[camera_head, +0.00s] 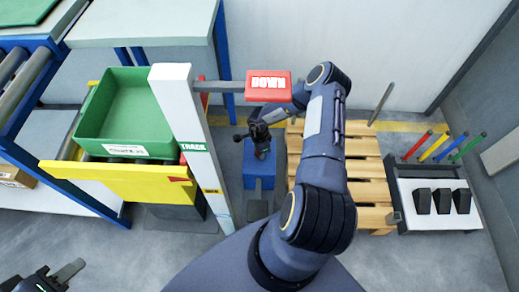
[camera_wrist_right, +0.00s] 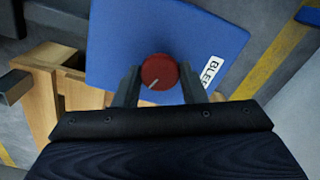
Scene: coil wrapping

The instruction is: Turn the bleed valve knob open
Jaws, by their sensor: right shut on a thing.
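The round red knob (camera_wrist_right: 158,72) sits on a blue panel (camera_wrist_right: 112,48) in the right wrist view. A white mark on its face points down and to the left. A white label starting "BLE" (camera_wrist_right: 210,71) is beside it. My right gripper (camera_wrist_right: 160,84) is shut on the knob, one finger at each side. In the head view the right gripper (camera_head: 262,148) reaches down at the blue box (camera_head: 258,175), and the arm and gripper hide the knob. My left gripper (camera_head: 45,279) is at the bottom left corner, partly cut off, away from the box.
A wooden pallet (camera_head: 371,168) stands right of the blue box. A white post (camera_head: 185,110) with a red sign (camera_head: 268,86) rises left of it. A green bin (camera_head: 125,108) rests on a yellow frame (camera_head: 105,176). A rack with coloured rods (camera_head: 437,190) stands far right.

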